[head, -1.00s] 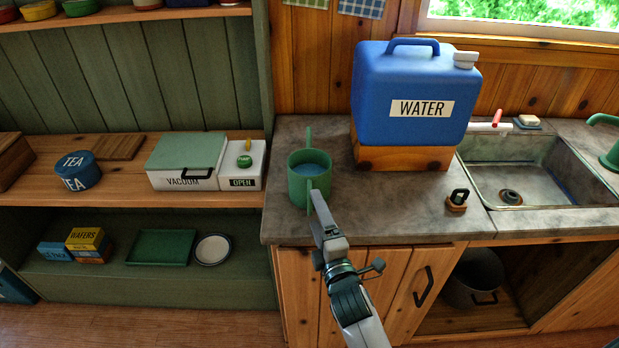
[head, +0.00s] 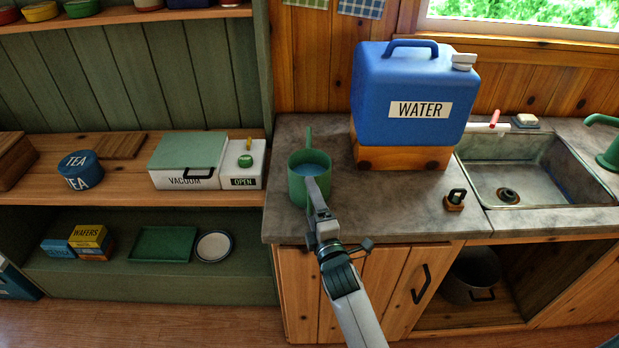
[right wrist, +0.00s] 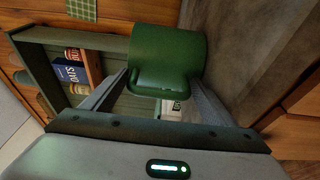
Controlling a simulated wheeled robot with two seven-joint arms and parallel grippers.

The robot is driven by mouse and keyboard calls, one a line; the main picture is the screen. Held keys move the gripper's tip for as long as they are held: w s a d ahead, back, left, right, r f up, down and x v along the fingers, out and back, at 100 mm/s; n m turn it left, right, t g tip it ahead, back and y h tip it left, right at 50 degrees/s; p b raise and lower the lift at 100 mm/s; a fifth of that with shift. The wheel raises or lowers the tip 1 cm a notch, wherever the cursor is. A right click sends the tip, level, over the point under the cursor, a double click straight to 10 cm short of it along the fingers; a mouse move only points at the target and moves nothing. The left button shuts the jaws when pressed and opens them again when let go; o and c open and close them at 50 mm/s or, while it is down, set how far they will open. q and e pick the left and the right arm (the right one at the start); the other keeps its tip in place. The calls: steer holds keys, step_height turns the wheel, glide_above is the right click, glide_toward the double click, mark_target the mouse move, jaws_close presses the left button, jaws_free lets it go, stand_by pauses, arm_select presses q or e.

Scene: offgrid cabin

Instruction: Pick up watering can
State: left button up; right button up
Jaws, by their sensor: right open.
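The green watering can (head: 298,187) stands upright on the grey countertop, left of the blue water container, with blue water visible inside and its thin spout pointing away from me. In the right wrist view the can (right wrist: 170,50) is directly ahead, with its looped handle towards me. My right gripper (head: 315,187) is at the near side of the can and hides the handle in the head view. In the wrist view its open fingers (right wrist: 158,84) are on either side of the handle; I cannot tell whether they touch it. My left gripper is not in view.
The blue water container (head: 415,90) stands on a wooden block behind right of the can. A small black-and-wood item (head: 455,201) and the sink (head: 530,170) are further right. A white box (head: 185,178) sits on the shelf to the left. The counter between can and sink is mostly clear.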

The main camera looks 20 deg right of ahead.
steer(key=shift+c, duration=0.2)
steer(key=c, duration=1.5)
steer(key=shift+r, duration=0.15)
steer(key=shift+c, duration=0.9)
steer(key=shift+r, duration=0.1)
steer(key=shift+r+b, duration=0.65)
steer(key=shift+r, duration=4.3)
steer(key=shift+f, duration=0.1)
